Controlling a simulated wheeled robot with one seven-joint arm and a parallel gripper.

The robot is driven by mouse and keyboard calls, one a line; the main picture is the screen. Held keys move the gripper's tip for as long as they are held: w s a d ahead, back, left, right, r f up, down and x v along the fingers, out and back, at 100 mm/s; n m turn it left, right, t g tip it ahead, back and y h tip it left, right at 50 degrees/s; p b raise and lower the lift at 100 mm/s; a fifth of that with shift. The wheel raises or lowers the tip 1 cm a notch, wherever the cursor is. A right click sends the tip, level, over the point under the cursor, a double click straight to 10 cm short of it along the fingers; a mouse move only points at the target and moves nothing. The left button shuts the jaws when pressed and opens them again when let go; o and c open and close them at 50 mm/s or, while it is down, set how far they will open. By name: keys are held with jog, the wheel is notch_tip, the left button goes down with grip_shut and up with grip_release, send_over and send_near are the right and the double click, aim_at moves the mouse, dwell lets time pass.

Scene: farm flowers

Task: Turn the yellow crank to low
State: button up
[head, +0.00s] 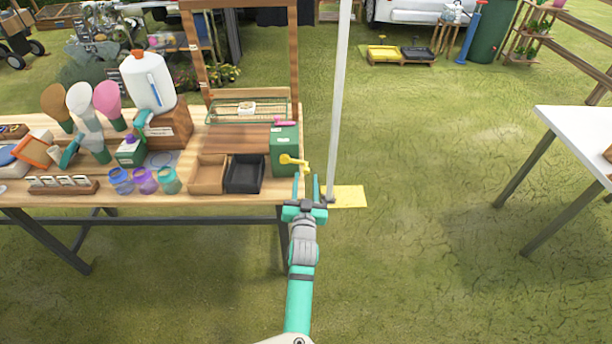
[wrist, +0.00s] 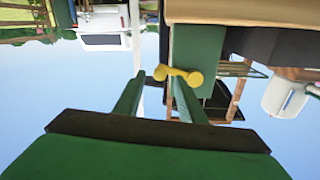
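The yellow crank (head: 293,161) is on the front of a green box (head: 284,141) at the right end of the wooden table. My gripper (head: 306,180) is just in front of the crank and a little to its right, with its fingers apart and nothing visibly held. In the wrist view, which looks upside down, the crank (wrist: 180,75) lies at the tip of the right-hand finger, partly overlapping it. I cannot tell whether they touch. The gripper's fingers (wrist: 156,92) are spread wide. Any low marking on the box is not readable.
A black tray (head: 245,177) and a brown tray (head: 208,175) sit left of the green box. A pale pole (head: 339,95) rises from a yellow base (head: 347,197) just right of my gripper. Open grass lies between it and the white table (head: 585,140).

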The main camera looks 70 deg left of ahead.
aim_at(306, 173)
jog(key=shift+x, duration=1.5)
grip_shut()
jog(key=shift+r+n, duration=0.15)
jog(key=shift+n, duration=0.15)
